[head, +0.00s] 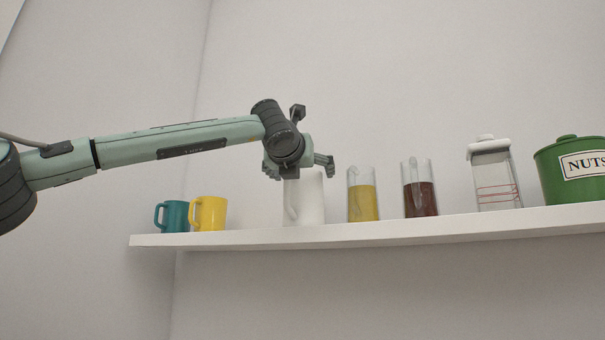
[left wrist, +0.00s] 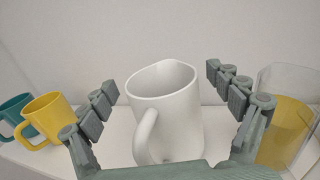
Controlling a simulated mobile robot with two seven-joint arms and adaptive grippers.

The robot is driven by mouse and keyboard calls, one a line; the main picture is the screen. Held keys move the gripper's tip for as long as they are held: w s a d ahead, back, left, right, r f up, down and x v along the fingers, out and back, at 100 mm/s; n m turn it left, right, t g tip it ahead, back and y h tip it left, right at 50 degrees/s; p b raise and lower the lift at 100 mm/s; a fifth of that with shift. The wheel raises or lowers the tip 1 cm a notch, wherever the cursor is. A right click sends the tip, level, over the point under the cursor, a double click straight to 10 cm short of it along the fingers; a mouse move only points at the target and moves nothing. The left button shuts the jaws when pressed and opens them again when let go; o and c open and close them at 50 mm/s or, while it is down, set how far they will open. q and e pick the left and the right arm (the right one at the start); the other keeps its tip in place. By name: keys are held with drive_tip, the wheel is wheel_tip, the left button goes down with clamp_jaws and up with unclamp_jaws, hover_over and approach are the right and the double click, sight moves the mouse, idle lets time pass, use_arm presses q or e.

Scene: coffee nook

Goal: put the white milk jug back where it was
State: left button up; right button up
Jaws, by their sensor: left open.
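The white milk jug (head: 304,202) stands upright on the white wall shelf (head: 350,234), between the yellow mug and a glass jug of yellow liquid. My left gripper (head: 298,170) is at the jug's top in the head view and partly covers its rim. In the left wrist view the jug (left wrist: 170,105) sits between the spread fingers of my left gripper (left wrist: 165,100), with its handle toward the camera. The fingers are open, with visible gaps on both sides of the jug. My right gripper is not in view.
A teal mug (head: 175,216) and a yellow mug (head: 210,213) stand left of the jug. To its right are a yellow-liquid jug (head: 363,201), a dark red-liquid jug (head: 420,198), a lidded clear jar (head: 494,180) and a green nuts tin (head: 570,172). The yellow-liquid jug is close to one finger.

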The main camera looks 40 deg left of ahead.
use_arm(q)
drive_tip(key=shift+s+d+r, duration=0.1)
drive_tip(key=shift+s, duration=0.05)
drive_tip(key=b+v, duration=0.3)
drive_tip(key=v, duration=0.8)
drive_tip(key=shift+s+d, duration=0.2)
drive_tip(key=shift+s, duration=0.1)
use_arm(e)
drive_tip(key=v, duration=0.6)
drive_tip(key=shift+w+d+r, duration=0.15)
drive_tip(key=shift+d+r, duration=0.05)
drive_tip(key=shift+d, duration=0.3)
